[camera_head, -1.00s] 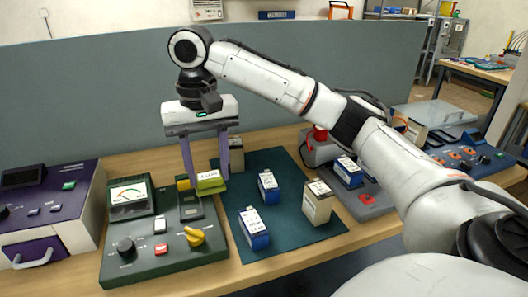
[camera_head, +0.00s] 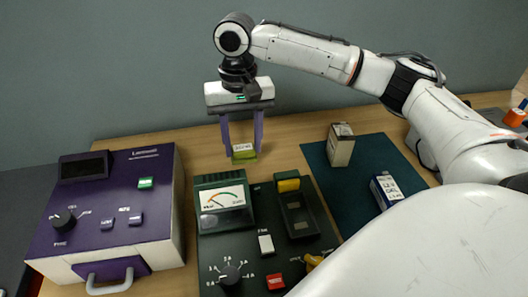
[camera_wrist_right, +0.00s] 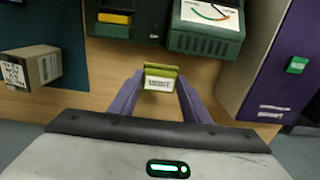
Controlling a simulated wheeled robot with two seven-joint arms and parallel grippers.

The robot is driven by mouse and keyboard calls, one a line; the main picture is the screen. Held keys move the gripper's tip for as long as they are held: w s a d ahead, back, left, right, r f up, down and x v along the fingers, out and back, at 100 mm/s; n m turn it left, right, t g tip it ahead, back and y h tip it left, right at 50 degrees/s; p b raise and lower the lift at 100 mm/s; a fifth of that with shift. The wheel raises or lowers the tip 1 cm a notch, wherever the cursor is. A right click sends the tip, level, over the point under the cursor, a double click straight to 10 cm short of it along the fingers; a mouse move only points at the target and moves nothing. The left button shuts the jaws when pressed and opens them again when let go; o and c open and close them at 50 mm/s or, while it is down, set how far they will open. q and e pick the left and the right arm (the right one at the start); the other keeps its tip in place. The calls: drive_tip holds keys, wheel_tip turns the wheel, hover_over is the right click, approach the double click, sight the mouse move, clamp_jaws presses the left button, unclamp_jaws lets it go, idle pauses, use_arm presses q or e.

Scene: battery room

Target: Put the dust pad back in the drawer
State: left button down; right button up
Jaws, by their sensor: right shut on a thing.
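The dust pad (camera_head: 244,157), a small yellow-green block with a white printed label, is between the purple fingers of my right gripper (camera_head: 243,146). The gripper is shut on it, above the bare table behind the green meter unit. The pad also shows between the fingertips in the right wrist view (camera_wrist_right: 160,79). A drawer front (camera_head: 112,268) with a grey handle (camera_head: 110,279) is low on the near side of the purple-topped unit (camera_head: 115,195) at the left. It looks shut, and its inside is hidden. My left gripper is out of view.
The green meter unit (camera_head: 222,222), with dial and switches, stands right of the purple unit. On the dark green mat (camera_head: 347,190) are a beige block (camera_head: 340,146) and a blue block (camera_head: 386,190). A grey partition (camera_head: 130,75) stands behind the table.

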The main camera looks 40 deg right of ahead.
wheel_tip(320, 180, down, 8)
drive_tip(key=shift+w+f, duration=0.15)
idle(0.4)
drive_tip(key=o, duration=1)
drive_tip(key=shift+f, duration=0.1)
